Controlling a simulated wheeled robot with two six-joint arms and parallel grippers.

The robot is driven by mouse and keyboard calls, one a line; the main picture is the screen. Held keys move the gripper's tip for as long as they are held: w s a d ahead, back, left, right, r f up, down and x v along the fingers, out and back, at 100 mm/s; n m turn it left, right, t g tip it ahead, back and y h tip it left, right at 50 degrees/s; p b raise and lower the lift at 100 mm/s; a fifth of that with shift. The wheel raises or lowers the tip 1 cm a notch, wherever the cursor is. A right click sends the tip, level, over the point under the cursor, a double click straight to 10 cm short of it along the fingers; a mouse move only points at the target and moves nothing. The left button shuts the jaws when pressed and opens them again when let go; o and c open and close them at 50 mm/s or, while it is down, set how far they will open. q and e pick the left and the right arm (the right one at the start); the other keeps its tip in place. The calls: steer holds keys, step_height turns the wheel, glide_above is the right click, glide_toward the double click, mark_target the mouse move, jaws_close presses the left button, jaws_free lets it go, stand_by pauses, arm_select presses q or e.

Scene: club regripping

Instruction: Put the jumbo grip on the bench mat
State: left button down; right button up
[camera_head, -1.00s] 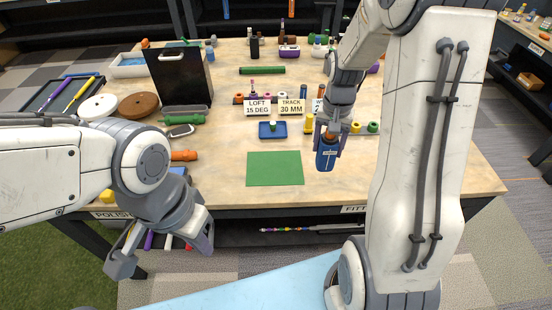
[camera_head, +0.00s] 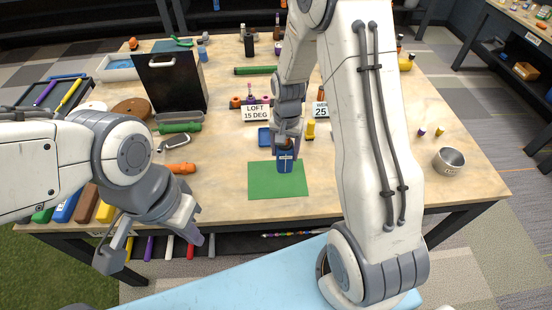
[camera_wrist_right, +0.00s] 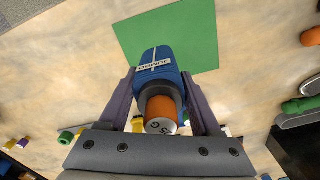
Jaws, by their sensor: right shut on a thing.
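The jumbo grip (camera_head: 285,164) is a thick dark blue cylinder with a pale label and an orange-brown core end. It stands upright between the fingers of my right gripper (camera_head: 287,142), which is shut on it. In the head view it is over the green bench mat (camera_head: 262,184), in its upper middle part; I cannot tell whether it touches the mat. The right wrist view shows the jumbo grip (camera_wrist_right: 157,66) between both fingers, with its far end against the green mat (camera_wrist_right: 190,35). My left gripper (camera_head: 150,250) is open and empty in front of the bench's left front edge.
An orange grip (camera_head: 181,168) lies left of the mat. A metal cup (camera_head: 449,159) is at the right.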

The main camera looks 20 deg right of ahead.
steer(key=shift+w+a+f+p, duration=0.2)
steer(key=shift+a+f, duration=0.2)
steer(key=shift+a, duration=0.15)
steer(key=shift+w+a+f+p, duration=0.1)
steer(key=shift+w+a+f, duration=0.1)
steer(key=shift+a+f, duration=0.3)
step_height(320, 180, down, 3)
steer(key=shift+p, duration=0.6)
steer(key=shift+f, duration=0.35)
steer(key=shift+f, duration=0.1)
steer(key=o, duration=1.4)
